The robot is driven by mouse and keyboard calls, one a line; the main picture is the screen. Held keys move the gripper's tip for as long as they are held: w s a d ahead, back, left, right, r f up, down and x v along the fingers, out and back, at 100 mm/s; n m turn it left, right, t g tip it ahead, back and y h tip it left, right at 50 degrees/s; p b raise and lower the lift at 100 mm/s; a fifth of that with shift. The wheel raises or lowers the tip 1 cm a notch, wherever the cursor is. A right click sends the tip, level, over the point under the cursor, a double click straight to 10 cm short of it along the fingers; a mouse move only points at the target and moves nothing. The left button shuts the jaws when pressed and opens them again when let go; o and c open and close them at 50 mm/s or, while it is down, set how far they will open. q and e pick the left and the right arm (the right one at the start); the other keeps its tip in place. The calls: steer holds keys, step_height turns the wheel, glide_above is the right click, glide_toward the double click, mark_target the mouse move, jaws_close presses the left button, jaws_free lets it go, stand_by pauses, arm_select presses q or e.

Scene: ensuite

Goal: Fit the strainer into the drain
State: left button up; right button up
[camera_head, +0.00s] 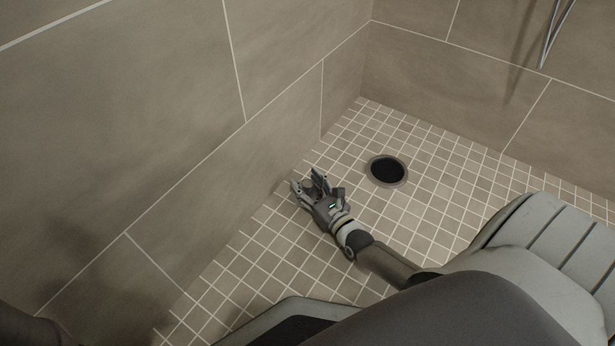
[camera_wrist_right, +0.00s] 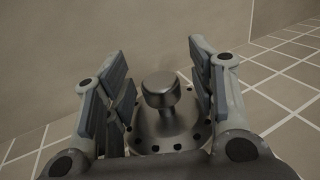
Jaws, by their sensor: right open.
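The strainer (camera_wrist_right: 161,93) is a dark metal piece with a round knob on top and a flange with small holes. In the right wrist view it sits upright between the fingers of my right gripper (camera_wrist_right: 156,78), with a visible gap on both sides of the knob. Its near lower part is hidden by the gripper body. In the head view my right gripper (camera_head: 307,179) is open low over the tiled floor, close to the left wall. The drain (camera_head: 387,171) is a dark round hole with a metal rim, to the right of that gripper. My left gripper is out of view.
Large-tiled walls (camera_head: 180,90) close off the left and back of the shower. The small-tiled floor (camera_head: 440,200) is clear around the drain. A thin metal hose or pipe (camera_head: 553,35) hangs at the upper right.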

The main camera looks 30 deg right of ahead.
jaws_close()
steer(key=shift+r, duration=0.15)
